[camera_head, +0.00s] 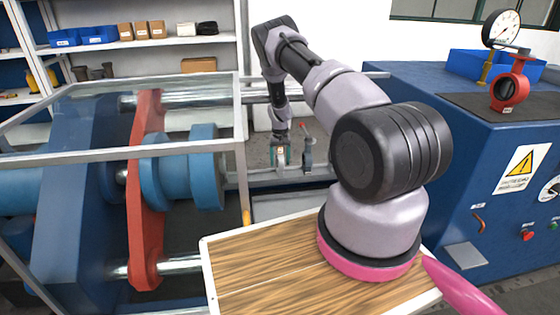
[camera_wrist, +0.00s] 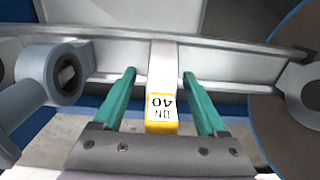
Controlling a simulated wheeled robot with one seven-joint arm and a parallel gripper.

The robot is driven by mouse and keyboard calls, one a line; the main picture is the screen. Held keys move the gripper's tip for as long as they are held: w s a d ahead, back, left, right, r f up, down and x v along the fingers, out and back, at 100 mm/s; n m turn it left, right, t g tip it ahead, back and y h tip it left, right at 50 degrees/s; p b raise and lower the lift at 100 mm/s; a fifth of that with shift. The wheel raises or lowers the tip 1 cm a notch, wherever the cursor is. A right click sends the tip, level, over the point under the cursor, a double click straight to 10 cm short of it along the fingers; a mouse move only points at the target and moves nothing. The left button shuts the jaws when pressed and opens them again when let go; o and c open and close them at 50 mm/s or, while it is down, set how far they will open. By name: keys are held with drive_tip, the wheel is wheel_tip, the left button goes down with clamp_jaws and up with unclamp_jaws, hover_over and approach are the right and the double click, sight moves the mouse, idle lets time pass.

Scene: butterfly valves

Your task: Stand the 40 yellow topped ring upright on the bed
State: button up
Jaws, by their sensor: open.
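The 40 yellow topped ring (camera_wrist: 161,115) shows in the wrist view as a narrow pale band with a "DN 40" label and a yellow edge. It is between the two green fingers of my gripper (camera_wrist: 158,75), with gaps on both sides. My gripper is open and does not appear to touch it. In the head view my gripper (camera_head: 280,157) is low over the pale metal bed (camera_head: 262,178); the ring is too small there to make out clearly. Whether the ring rests on the bed cannot be told.
A grey valve body (camera_wrist: 58,76) is left of the fingers in the wrist view. In the head view, a blue flange (camera_head: 207,167) and red plate (camera_head: 146,190) stand left. A red valve (camera_head: 510,85) sits on the blue bench.

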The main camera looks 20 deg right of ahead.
wheel_tip(320, 180, up, 11)
drive_tip(key=shift+f, duration=0.1)
idle(0.4)
idle(0.3)
